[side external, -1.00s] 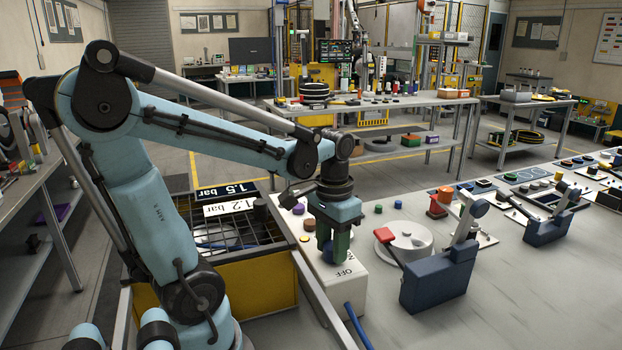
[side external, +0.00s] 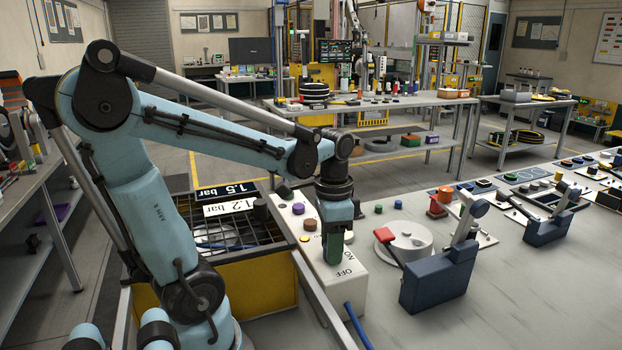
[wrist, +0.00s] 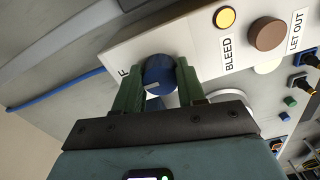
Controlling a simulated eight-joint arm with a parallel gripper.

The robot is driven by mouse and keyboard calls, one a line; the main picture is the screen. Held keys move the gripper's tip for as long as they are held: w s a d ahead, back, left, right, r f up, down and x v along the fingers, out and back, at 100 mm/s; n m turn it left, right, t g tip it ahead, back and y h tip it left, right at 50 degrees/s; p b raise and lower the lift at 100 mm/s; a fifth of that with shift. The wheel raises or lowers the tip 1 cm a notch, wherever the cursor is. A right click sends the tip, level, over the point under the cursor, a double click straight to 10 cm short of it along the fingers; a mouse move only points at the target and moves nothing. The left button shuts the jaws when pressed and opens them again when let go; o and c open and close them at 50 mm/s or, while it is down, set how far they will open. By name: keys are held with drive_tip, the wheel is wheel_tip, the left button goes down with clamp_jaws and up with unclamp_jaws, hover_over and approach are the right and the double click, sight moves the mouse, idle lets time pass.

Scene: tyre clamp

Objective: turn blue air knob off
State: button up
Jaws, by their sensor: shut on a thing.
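The blue air knob (wrist: 158,72) sits on the white control box (side external: 347,283), near its printed ON and OFF labels. In the wrist view it is round, with a short white mark on its face. The green fingers of my gripper (wrist: 157,85) are on either side of the knob and shut on it. In the side view my gripper (side external: 333,256) points down onto the box, and its fingers hide the knob. The OFF label (side external: 345,273) shows just in front of the fingers; in the wrist view only a letter F shows beside the left finger.
A yellow button (wrist: 224,18) and a brown knob (wrist: 267,34) sit farther along the box, by the BLEED and LET OUT labels. A blue hose (side external: 357,325) leaves the box's near end. A round grey fixture (side external: 408,243) and a blue clamp (side external: 438,280) stand to the right.

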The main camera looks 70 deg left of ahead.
drive_tip(key=o, duration=1.1)
drive_tip(key=shift+c, duration=0.2)
wheel_tip(320, 180, up, 12)
idle(0.3)
drive_tip(key=w+d+f+n+t, duration=0.2)
drive_tip(key=w+d+f+t, duration=0.1)
drive_tip(key=d+f+t, duration=0.4)
wheel_tip(320, 180, down, 3)
drive_tip(key=d, duration=0.2)
drive_tip(key=shift+w+d, duration=0.15)
drive_tip(key=shift+d, duration=0.15)
